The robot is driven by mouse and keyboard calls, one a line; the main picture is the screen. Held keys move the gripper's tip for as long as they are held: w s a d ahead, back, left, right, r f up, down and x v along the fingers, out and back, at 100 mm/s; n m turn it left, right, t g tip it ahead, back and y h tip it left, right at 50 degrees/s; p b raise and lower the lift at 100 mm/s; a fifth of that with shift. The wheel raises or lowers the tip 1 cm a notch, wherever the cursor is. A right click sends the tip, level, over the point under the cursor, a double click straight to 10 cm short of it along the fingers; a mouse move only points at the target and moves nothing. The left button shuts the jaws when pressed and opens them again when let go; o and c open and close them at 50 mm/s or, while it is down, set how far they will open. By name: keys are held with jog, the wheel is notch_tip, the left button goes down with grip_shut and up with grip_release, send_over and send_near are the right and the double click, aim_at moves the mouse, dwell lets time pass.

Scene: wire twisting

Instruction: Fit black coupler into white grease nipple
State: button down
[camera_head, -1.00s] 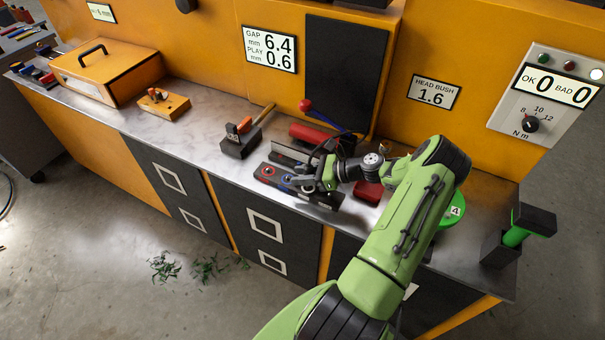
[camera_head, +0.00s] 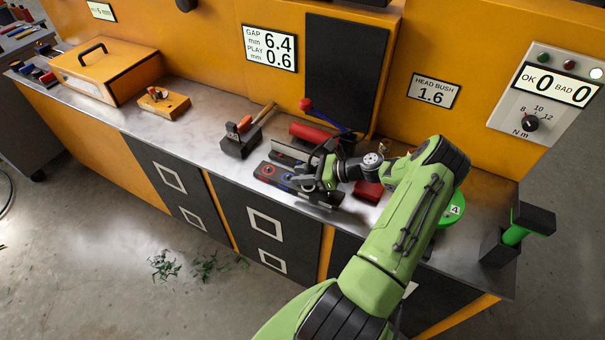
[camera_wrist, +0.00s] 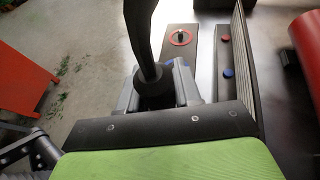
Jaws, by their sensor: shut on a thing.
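My gripper (camera_head: 302,181) is over the dark fixture block on the bench. In the wrist view it is shut on the black coupler (camera_wrist: 154,82), whose thick black stem or hose rises toward the camera. The coupler's lower end is hidden by the jaws. The block (camera_head: 264,180) has a red-ringed spot (camera_wrist: 180,37) ahead of the jaws and a blue-ringed one close beside them, partly covered. I cannot make out the white grease nipple for certain, nor whether the coupler touches anything below.
A grey upright plate (camera_wrist: 246,50) stands right of the block in the wrist view, with a red cylinder (camera_wrist: 308,45) beyond it. A red block (camera_head: 368,191) lies right of the gripper. A dark tool block (camera_head: 240,142) stands to the left. The bench farther left has free room.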

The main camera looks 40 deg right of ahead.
jog(key=shift+f+b, duration=0.65)
jog(key=shift+f, duration=0.45)
jog(key=c, duration=0.7)
grip_release()
jog(key=p+v, duration=0.2)
jog(key=v, duration=1.3)
jog(key=shift+s+d, duration=0.2)
jog(key=shift+s, duration=0.1)
jog(key=shift+r, duration=0.1)
